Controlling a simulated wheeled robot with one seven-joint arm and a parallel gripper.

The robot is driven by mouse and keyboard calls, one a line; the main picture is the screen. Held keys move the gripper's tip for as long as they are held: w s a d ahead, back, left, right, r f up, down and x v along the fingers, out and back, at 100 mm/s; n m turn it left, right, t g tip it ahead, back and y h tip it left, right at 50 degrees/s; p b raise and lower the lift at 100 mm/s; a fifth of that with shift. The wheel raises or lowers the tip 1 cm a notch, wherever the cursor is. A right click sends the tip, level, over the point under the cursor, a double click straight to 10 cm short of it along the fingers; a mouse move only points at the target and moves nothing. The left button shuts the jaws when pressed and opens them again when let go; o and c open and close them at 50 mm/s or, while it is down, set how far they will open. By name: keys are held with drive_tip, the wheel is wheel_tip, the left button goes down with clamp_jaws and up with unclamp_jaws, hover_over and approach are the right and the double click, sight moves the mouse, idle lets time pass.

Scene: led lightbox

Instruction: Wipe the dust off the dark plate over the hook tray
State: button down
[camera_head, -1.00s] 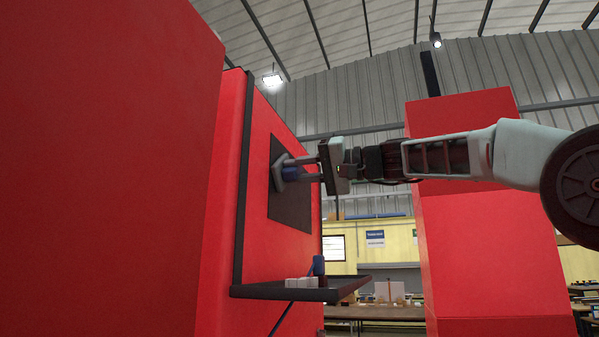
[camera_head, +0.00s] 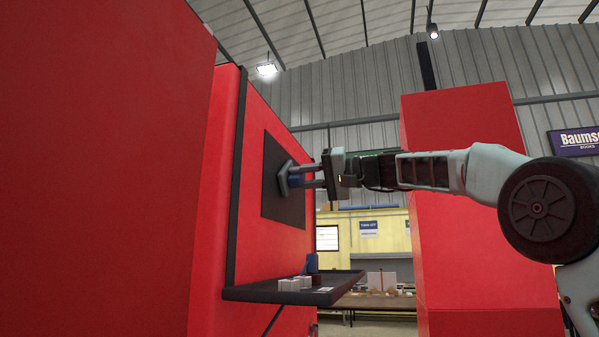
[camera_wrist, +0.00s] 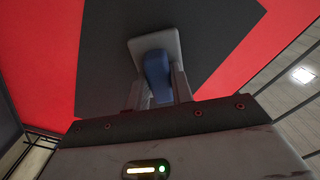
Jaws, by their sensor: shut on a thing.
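The dark plate (camera_head: 270,190) is a flat, near-black panel on the red wall, above the hook tray (camera_head: 262,295). It also fills much of the wrist view (camera_wrist: 100,50). My gripper (camera_head: 304,176) is shut on the blue handle (camera_wrist: 157,75) of a wiper with a flat grey pad (camera_wrist: 170,42). The pad is held at the dark plate, near its middle height. I cannot tell whether it presses on the surface. No dust can be made out on the plate.
The tray holds small white blocks (camera_head: 289,284) and an upright blue object (camera_head: 312,263). A large red block (camera_head: 100,170) stands close on the left, and another red cabinet (camera_head: 475,200) stands behind my arm. Open room lies between the plate and that cabinet.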

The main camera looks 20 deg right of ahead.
drive_tip(key=shift+w+d+r+p, duration=0.1)
drive_tip(key=shift+w+d+p, duration=0.35)
drive_tip(key=shift+w, duration=0.25)
drive_tip(key=shift+w+d+p, duration=0.35)
drive_tip(key=shift+w+p, duration=0.15)
drive_tip(key=shift+w, duration=0.15)
drive_tip(key=w+d+p, duration=0.4)
drive_tip(key=w+p, duration=0.1)
drive_tip(key=w, duration=0.1)
drive_tip(key=shift+d, duration=0.15)
drive_tip(key=b+v, duration=0.2)
drive_tip(key=v, duration=0.4)
idle(0.5)
